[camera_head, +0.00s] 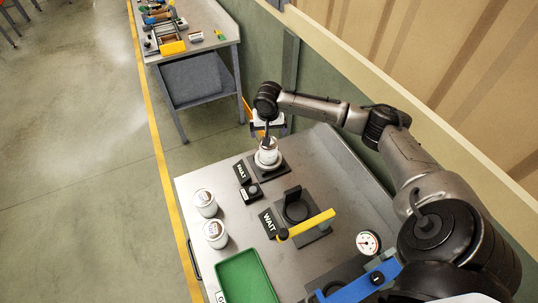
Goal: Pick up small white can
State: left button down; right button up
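Three white cans are on the metal workbench. One white can (268,157) stands upright on a dark square plate (263,174) at the back. Two more stand near the left edge, one white can (205,206) slightly behind the other white can (215,236). They look alike in size, so I cannot tell which is the small one. My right gripper (267,139) points down right at the top of the back can, and its dark finger overlaps it. Whether the fingers are shut on it is too small to tell. My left gripper is not in view.
A green tray (247,276) lies at the front left. A fixture with a yellow handle (312,223) and a black WAIT sign (269,222) stand mid-bench. A round gauge (367,242) and a blue bar (362,287) are at right. A second table (205,48) holds tools.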

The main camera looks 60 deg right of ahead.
aim_at(268, 150)
jog(key=shift+w+d+f+m, duration=0.15)
jog(key=shift+d+f, duration=0.05)
jog(key=shift+d, duration=0.25)
jog(key=shift+w+d+f+m, duration=0.1)
jog(key=shift+d+f+m, duration=0.1)
jog(key=shift+d, duration=0.2)
jog(key=f, duration=0.5)
jog(key=shift+w+d+f, duration=0.15)
jog(key=shift+w+d, duration=0.05)
jog(key=shift+d, duration=0.05)
jog(key=shift+w+d+f+p, duration=0.1)
jog(key=shift+w+d+f, duration=0.05)
jog(key=shift+f, duration=0.95)
jog(key=shift+w+d+f+p, duration=0.1)
jog(key=shift+f+p, duration=0.05)
jog(key=shift+f, duration=0.95)
jog(key=shift+w+d+f+p, duration=0.1)
jog(key=shift+w+d+f, duration=0.05)
jog(key=shift+f, duration=0.95)
jog(key=shift+c, duration=0.4)
jog(key=c, duration=1)
jog(key=shift+c, duration=0.7)
jog(key=shift+r, duration=0.2)
